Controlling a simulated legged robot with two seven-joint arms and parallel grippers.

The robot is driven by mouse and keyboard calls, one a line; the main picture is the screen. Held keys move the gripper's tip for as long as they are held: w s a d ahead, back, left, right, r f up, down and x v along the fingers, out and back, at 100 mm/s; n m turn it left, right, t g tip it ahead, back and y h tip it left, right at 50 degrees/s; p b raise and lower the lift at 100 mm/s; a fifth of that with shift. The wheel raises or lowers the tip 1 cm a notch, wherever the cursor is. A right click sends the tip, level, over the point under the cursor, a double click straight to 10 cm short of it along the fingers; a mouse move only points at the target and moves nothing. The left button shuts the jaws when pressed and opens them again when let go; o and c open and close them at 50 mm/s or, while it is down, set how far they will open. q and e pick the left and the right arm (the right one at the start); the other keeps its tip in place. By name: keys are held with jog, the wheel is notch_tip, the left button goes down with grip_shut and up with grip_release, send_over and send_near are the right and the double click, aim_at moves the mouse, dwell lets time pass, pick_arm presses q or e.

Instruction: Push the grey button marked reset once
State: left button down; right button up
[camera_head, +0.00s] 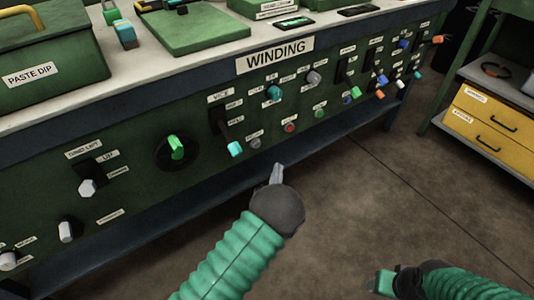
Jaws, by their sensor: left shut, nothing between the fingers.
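A small grey button (256,143) sits low on the green front panel under the WINDING sign, below a small label too tiny to read for certain. My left gripper (277,172), at the end of a green ribbed sleeve, is shut and empty. Its fingertips point up towards the panel, just below and right of the grey button in the picture, and look apart from it. My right gripper (383,281) is at the bottom right over the floor, partly seen; whether its fingers are open is unclear.
A red button (290,127) and a green button (320,113) sit right of the grey one. A cyan-tipped lever (235,149) sticks out at its left, near a green rotary knob (176,148). Yellow drawers (490,125) stand at right; the floor between is clear.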

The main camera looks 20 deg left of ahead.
aim_at(256, 145)
pick_arm(q)
jog(key=shift+d+r, duration=0.1)
jog(key=shift+r, duration=0.05)
jog(key=w+a+b, duration=0.1)
jog(key=w+a, duration=0.4)
jog(key=a, duration=0.2)
jog(key=shift+w, duration=0.2)
jog(key=shift+a, duration=0.1)
dwell(2.0)
jog(key=shift+w+a, duration=0.25)
jog(key=shift+a, duration=0.05)
jog(key=shift+w+a, duration=0.2)
jog(key=shift+a, duration=0.05)
dwell(0.6)
jog(key=shift+d, duration=0.1)
jog(key=shift+s+d, duration=0.5)
